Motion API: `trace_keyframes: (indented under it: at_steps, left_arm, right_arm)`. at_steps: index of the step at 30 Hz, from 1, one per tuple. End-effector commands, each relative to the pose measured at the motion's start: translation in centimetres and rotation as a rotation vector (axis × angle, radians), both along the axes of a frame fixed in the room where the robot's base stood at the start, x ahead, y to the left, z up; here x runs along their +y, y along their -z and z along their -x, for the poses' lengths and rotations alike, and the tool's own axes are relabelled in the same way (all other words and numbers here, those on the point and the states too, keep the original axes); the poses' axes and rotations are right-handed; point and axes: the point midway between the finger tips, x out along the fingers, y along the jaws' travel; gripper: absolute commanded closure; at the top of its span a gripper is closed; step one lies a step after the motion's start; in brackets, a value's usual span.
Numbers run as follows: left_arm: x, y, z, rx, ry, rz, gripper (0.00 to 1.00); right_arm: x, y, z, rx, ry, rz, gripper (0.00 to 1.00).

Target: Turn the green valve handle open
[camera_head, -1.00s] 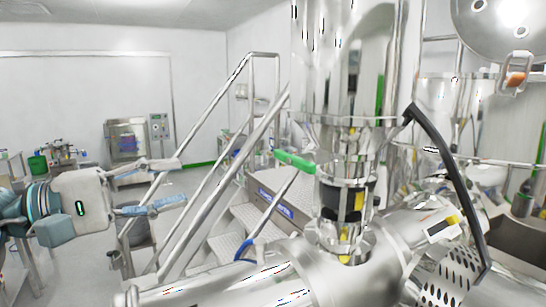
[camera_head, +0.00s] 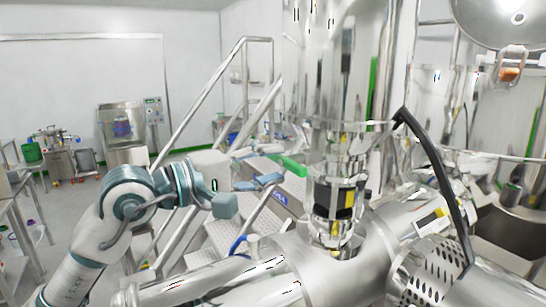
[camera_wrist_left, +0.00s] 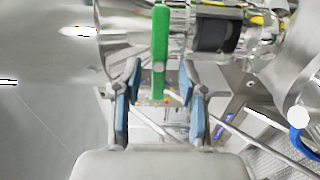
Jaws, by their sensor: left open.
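The green valve handle (camera_head: 292,167) is a short green bar on the left side of the shiny steel valve body (camera_head: 335,195). My left gripper (camera_head: 279,164) is open, its fingers pointing right toward the handle, with the fingertips close to its left end. In the left wrist view, the green handle (camera_wrist_left: 159,50) stands upright in the picture, its lower end between the two blue-padded fingers of the left gripper (camera_wrist_left: 161,72). Gaps show on both sides of it, and I see no contact. My right gripper is not in view.
A black hose (camera_head: 440,170) curves down right of the valve. A large steel pipe (camera_head: 285,265) lies below it. Metal steps with handrails (camera_head: 205,95) stand behind my left arm. A steel cabinet (camera_head: 122,130) stands at the back left.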

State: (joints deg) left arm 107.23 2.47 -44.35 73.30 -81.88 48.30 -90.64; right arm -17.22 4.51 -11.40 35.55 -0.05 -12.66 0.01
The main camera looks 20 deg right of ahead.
Motion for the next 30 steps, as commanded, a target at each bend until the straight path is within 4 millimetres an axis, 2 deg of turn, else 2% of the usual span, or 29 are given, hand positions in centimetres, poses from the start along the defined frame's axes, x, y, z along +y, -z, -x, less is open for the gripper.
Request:
trace_keyframes:
  at_steps: [4,11,16,17,30]
  left_arm:
    - [-0.94,0.02,-0.06,-0.001,-0.001,-0.002,0.58]
    - [-1.0,0.08,-0.08,-0.001,-0.001,-0.002,0.58]
    - [-0.97,0.09,-0.11,0.0,-0.001,-0.002,0.98]
    - [-0.96,0.1,-0.1,0.0,-0.001,-0.002,1.0]
    - [-0.69,0.3,-0.16,0.064,0.0,0.003,1.0]
  right_arm:
    - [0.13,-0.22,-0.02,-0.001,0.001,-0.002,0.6]
    - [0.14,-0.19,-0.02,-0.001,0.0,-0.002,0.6]
    - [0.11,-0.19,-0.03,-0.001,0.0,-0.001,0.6]
    - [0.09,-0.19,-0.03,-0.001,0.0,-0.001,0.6]
    - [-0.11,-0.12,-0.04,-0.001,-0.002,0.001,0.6]
